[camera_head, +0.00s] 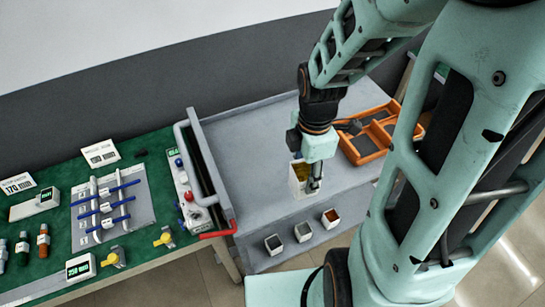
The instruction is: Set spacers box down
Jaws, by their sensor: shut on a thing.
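My gripper (314,184) points down over the front part of the grey cart top. It is shut on a small white box, the spacers box (298,184), which has yellowish contents. The box looks upright. The gripper's finger covers part of its right side, and I cannot tell whether its base touches the surface. The grey cart top (245,140) lies around and behind it.
An orange divided tray (364,158) lies on the cart to the right. Small bins with dark, grey and reddish contents (303,231) are along the cart's front. A green bench (60,160) with pump parts, valves and labels adjoins at left, beside a red-ended handle (222,231).

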